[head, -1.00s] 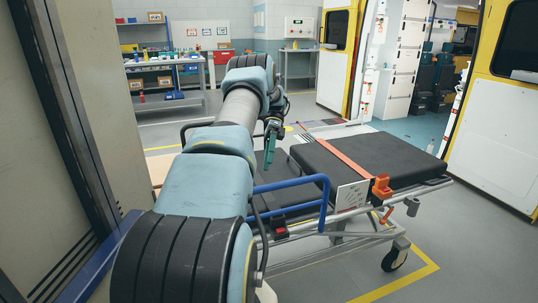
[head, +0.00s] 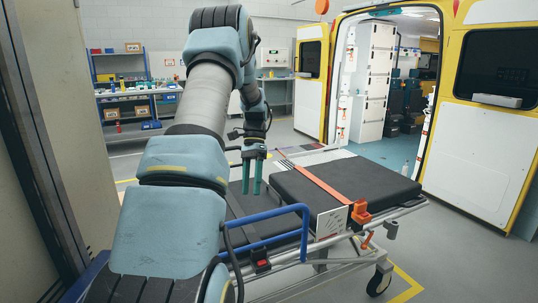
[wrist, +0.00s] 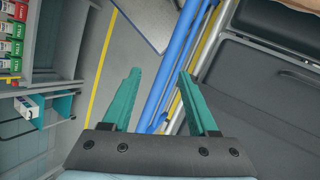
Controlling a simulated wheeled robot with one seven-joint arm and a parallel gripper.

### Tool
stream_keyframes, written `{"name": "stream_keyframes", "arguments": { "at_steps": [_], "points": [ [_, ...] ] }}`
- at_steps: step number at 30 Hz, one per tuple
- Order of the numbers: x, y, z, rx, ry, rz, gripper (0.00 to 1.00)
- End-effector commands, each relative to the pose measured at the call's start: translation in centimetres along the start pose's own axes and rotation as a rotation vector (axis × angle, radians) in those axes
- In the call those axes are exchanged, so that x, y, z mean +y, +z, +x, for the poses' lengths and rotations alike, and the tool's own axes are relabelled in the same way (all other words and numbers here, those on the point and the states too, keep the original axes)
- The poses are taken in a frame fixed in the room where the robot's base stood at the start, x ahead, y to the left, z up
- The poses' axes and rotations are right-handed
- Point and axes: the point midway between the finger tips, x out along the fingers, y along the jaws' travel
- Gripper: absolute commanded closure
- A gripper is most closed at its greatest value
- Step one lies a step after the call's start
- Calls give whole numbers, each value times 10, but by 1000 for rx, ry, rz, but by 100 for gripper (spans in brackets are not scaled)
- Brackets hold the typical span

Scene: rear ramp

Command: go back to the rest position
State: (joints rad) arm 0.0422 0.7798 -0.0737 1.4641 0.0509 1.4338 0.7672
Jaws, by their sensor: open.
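My gripper (head: 251,190) hangs with its two green fingers pointing down, left of the stretcher's raised black mattress section (head: 345,190) in the head view. In the wrist view the fingers (wrist: 160,72) are spread apart with nothing held between them. My blue-and-grey arm rises on the left of the head view and bends down to the gripper. The gripper appears above the stretcher's lower dark part; its exact height cannot be told.
The stretcher has a blue side rail (head: 304,222) and an orange strap (head: 313,178). The open yellow ambulance (head: 487,137) stands at right. A wall panel (head: 62,130) is close on the left. Shelves (head: 120,66) and a workbench stand behind.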

Motion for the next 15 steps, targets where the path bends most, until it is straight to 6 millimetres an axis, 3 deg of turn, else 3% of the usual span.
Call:
{"name": "stream_keyframes", "arguments": {
  "at_steps": [8,15],
  "points": [
    [63,49,20,247,-181,-346,40],
    [113,95,56,494,-252,-621,40]
  ]
}}
